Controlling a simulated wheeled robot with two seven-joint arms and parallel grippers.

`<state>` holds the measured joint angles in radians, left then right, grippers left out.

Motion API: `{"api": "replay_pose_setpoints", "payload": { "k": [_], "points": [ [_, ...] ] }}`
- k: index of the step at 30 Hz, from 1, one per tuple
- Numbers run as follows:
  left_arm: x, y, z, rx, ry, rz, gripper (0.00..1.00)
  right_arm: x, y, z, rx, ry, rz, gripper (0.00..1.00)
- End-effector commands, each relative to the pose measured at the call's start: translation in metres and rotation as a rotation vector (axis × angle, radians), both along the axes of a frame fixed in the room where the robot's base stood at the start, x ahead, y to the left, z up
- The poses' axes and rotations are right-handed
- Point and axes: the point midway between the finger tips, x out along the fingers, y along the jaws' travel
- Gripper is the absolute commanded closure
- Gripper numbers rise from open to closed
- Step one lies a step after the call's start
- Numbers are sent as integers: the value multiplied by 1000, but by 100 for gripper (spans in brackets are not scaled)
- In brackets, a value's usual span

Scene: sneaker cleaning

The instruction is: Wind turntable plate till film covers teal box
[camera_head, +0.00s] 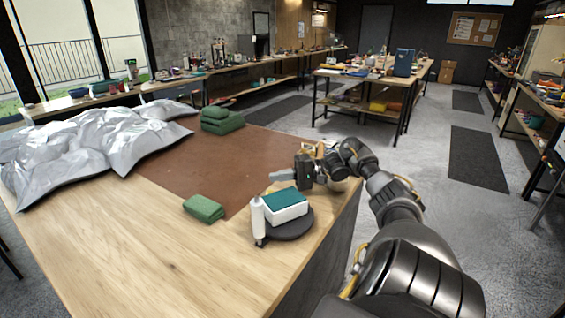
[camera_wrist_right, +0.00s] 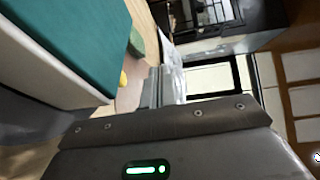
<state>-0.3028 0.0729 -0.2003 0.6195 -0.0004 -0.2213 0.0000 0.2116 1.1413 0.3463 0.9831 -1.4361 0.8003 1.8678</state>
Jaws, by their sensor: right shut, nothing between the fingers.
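The teal box (camera_head: 285,198), teal on top and white on its sides, sits on the dark round turntable plate (camera_head: 293,231) near the table's right edge. It fills the upper left of the right wrist view (camera_wrist_right: 75,35). A white upright film roll (camera_head: 258,222) stands at the plate's left side. I cannot tell whether clear film lies on the box. My right gripper (camera_head: 284,174) is shut and empty, just behind the box; whether it touches the box is unclear. My left gripper is not in view.
A folded green cloth (camera_head: 203,208) lies left of the plate, and stacked green cloths (camera_head: 221,120) lie farther back. Silver crumpled bags (camera_head: 85,145) cover the table's left side. The brown mat (camera_head: 190,165) is mostly clear, as is the wood (camera_head: 120,245) in front.

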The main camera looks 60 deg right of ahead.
Motion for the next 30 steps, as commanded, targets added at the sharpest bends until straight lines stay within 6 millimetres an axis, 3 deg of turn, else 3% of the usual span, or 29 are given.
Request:
{"api": "replay_pose_setpoints", "payload": {
  "k": [1,8,21,30],
  "points": [
    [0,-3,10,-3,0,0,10,-3,4,9,1,-1,2,100],
    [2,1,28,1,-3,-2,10,-19,21,35,-4,-1,-2,100],
    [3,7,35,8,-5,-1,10,-59,74,61,-4,0,-4,100],
    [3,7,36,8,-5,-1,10,-71,90,71,-1,1,-4,100]
  ]
}}
